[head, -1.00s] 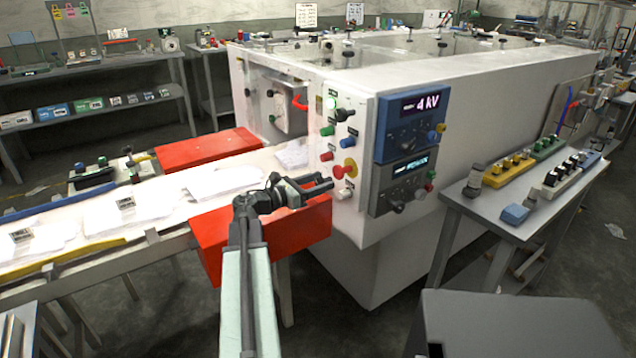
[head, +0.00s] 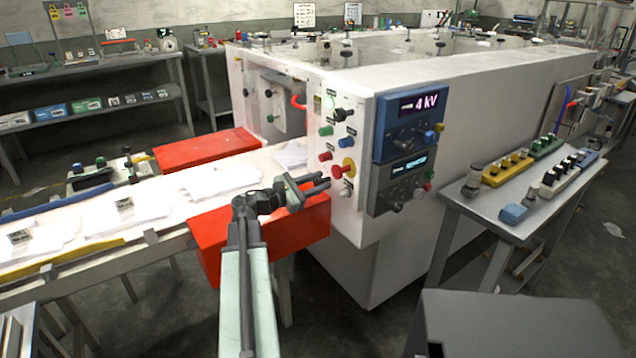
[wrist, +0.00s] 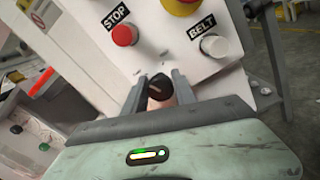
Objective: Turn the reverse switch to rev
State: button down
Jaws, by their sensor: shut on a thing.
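My gripper (head: 327,182) is at the lower left edge of the machine's front control panel (head: 346,215). In the wrist view its two fingers (wrist: 160,92) are on either side of a black rotary knob (wrist: 160,84) with a pale pointer mark, and shut on it. The pointer is slanted. No label for this knob shows, so I cannot read REV or tell its position from text. In the head view the gripper hides this knob.
A red STOP button (wrist: 125,34) and a white BELT button (wrist: 214,45) are above the fingers. A yellow-based red button (head: 347,167) is close by.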

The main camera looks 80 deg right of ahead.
jog(key=m, duration=0.7)
jog(key=shift+f, duration=0.1)
jog(key=m, duration=0.6)
jog(key=shift+a, duration=0.1)
jog(key=shift+f+m, duration=0.1)
jog(key=shift+m, duration=0.3)
jog(key=c, duration=1.1)
grip_release()
jog(key=shift+o, duration=0.2)
jog(key=v, duration=0.7)
jog(key=shift+w+a, duration=0.25)
jog(key=shift+w, duration=0.05)
